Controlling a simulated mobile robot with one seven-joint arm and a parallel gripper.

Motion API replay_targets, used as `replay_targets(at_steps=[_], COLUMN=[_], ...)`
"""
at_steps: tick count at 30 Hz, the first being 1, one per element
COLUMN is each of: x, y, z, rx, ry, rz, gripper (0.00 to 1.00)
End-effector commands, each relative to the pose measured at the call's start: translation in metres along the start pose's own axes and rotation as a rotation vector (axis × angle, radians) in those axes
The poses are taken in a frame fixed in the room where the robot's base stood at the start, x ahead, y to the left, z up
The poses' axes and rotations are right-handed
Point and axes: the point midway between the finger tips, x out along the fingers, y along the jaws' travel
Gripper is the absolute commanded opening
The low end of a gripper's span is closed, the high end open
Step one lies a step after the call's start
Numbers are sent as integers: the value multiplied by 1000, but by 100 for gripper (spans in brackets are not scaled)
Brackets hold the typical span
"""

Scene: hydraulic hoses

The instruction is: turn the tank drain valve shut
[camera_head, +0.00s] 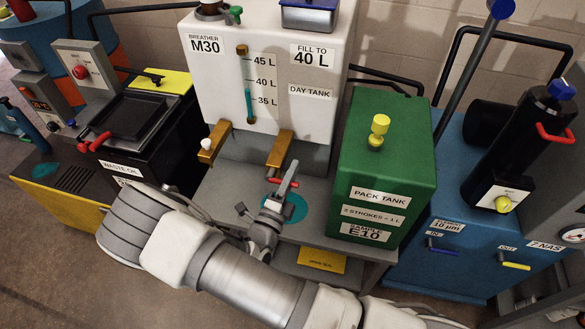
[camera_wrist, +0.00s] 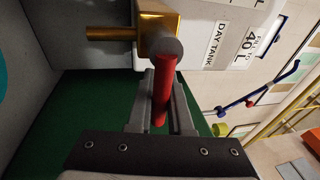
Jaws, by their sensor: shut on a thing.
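The white day tank (camera_head: 285,68) stands at the centre back. A brass drain valve (camera_head: 280,148) sits low on its front right, and its brass body also shows in the wrist view (camera_wrist: 152,22). A red lever (camera_wrist: 161,88) runs from the valve's grey hub down between my fingers. In the wrist view the lever looks roughly square to the brass pipe on the left. My gripper (camera_head: 284,180) is shut on this lever, with a finger on each side (camera_wrist: 162,100). The lever is mostly hidden in the head view.
A second brass fitting (camera_head: 213,141) with a white knob is to the left. The green pack tank (camera_head: 388,160) stands close on the right. The black waste oil unit (camera_head: 135,125) is at the left, and a blue filter unit (camera_head: 460,215) is at the right.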

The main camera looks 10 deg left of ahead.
Motion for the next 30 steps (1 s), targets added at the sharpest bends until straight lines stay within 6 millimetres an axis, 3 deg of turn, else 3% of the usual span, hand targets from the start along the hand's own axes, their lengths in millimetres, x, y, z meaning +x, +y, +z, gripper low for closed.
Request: replay_targets(at_steps=[9, 10, 14, 24, 30], x=[0, 0, 0, -2, -28], y=[0, 0, 0, 0, 0], z=[0, 0, 0, 0, 1], rx=[-10, -10, -9, -7, -7], ry=[-2, -2, -2, -2, -4], rz=[-3, -3, -3, -2, 0], gripper=[0, 24, 47, 48, 48])
